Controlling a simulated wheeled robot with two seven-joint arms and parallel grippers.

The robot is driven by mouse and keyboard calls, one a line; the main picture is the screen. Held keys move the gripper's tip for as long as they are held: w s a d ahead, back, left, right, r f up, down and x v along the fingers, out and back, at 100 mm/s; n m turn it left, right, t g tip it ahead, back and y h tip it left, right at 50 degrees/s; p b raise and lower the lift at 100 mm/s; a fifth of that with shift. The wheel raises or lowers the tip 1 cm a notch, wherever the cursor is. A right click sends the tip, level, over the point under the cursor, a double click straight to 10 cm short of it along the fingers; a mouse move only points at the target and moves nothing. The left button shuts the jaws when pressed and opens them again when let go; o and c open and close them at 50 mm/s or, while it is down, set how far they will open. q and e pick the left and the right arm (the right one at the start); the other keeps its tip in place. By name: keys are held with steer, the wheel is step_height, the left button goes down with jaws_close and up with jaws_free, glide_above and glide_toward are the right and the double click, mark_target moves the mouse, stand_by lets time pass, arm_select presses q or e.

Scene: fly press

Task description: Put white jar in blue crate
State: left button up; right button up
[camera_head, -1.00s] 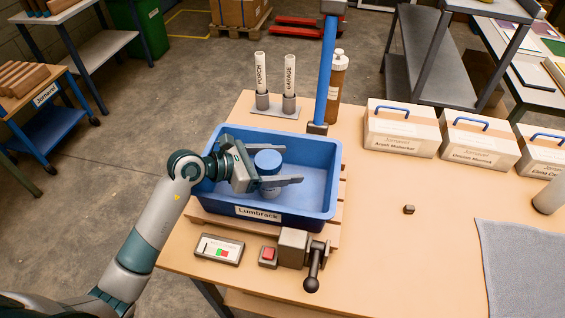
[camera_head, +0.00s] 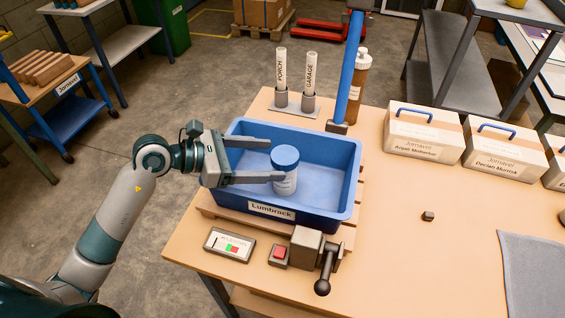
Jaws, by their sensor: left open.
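The white jar (camera_head: 284,183) with a blue lid stands upright inside the blue crate (camera_head: 345,205), near its left-middle part. The crate carries a "Lumbrack" label and sits on a wooden slatted base on the table. My left gripper (camera_head: 277,160) is open at the crate's left side. The jar is not between the fingers' full length. My right gripper is not in view.
A blue post (camera_head: 349,70) and a brown bottle (camera_head: 357,75) stand behind the crate. Two labelled tubes (camera_head: 310,75) stand at the back left. A crank clamp (camera_head: 307,245) and a red button box (camera_head: 279,255) sit in front. White cases (camera_head: 423,132) line the back right. The table's middle right is mostly clear.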

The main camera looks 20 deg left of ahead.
arm_select(q)
steer(key=shift+b+v, duration=0.3)
steer(key=shift+v, duration=0.9)
steer(key=shift+a+r, duration=0.1)
